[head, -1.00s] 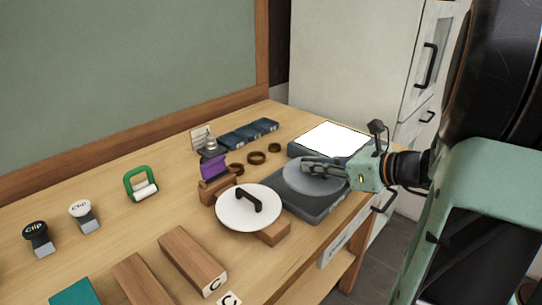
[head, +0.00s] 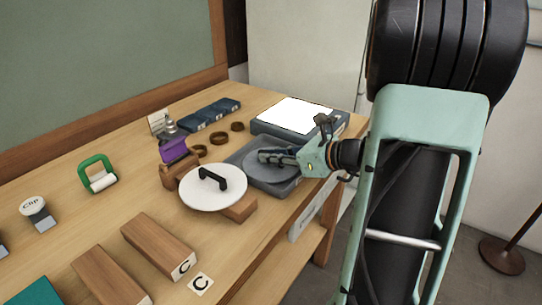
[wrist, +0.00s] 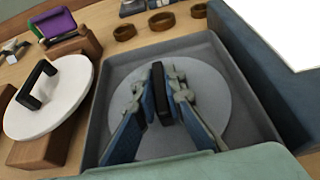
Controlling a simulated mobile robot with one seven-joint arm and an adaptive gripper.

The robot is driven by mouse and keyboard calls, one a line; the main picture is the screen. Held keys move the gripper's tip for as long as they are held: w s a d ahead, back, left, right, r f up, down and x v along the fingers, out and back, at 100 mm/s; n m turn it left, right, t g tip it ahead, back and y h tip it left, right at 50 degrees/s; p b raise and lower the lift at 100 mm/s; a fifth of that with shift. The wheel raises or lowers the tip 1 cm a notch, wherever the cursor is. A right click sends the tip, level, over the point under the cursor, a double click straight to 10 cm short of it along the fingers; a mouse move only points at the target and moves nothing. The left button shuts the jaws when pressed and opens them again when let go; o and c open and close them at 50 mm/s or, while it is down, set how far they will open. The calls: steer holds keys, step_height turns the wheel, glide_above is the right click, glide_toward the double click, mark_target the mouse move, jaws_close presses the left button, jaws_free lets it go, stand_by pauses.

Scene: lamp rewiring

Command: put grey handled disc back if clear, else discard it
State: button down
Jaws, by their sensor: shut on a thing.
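The grey disc (wrist: 205,85) lies in a dark grey tray (wrist: 100,115), and in the head view the disc (head: 262,178) sits there too. Its black handle (wrist: 161,95) stands up between the blue finger pads. My gripper (wrist: 160,100) is shut on that handle, reaching in from the right in the head view (head: 276,157). I cannot tell whether the disc is lifted off the tray floor. Part of its face is hidden behind the fingers.
A white disc with a black handle (head: 205,195) rests on wooden blocks left of the tray. A bright white panel (head: 300,115) lies behind the tray. Wooden rings (head: 218,138), a purple item (head: 173,151) and a green-handled roller (head: 97,173) stand nearby. Wooden blocks lie in front.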

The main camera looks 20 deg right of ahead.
steer(key=c, duration=2)
jaws_free()
steer(key=shift+f, duration=0.1)
steer(key=shift+r+p, duration=0.3)
steer(key=shift+r, duration=0.05)
steer(key=p+v, duration=0.1)
steer(key=v, duration=1.1)
steer(key=shift+s+f+p, duration=0.1)
steer(key=shift+f+p, duration=0.1)
steer(key=shift+p, duration=0.15)
